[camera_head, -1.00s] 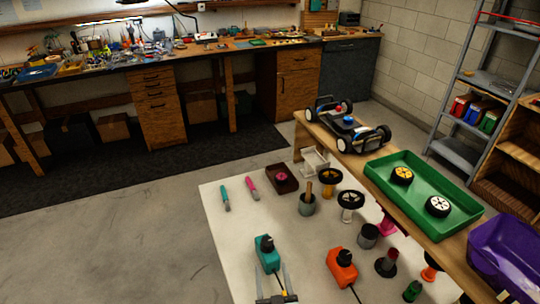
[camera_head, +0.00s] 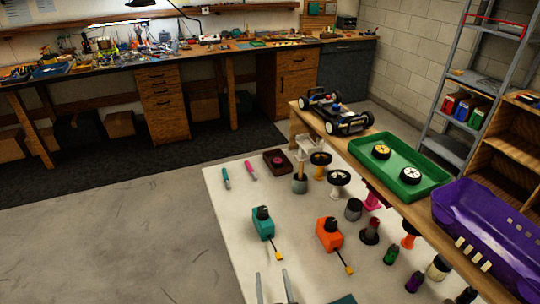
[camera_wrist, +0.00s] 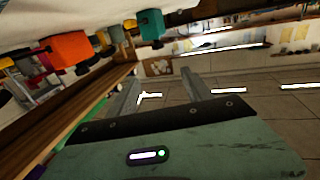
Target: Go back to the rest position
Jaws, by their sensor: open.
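My gripper (camera_head: 273,288) is at the bottom edge of the head view, over the white table (camera_head: 232,205). Its two fingers are apart with nothing between them. In the wrist view my gripper (camera_wrist: 162,92) also shows as two spread, empty fingers. The RC car (camera_head: 338,115) sits on the raised wooden shelf (camera_head: 388,190), apart from my gripper. The teal tool (camera_head: 263,224) and the orange tool (camera_head: 328,234) stand on the white table, beyond my fingers.
A green tray (camera_head: 425,182) with two wheels and a purple bin (camera_head: 475,215) are on the shelf at right. Several holders, including a grey cup (camera_head: 300,184), and bottles stand on the table beside the shelf. Grey floor (camera_head: 110,235) at left is clear.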

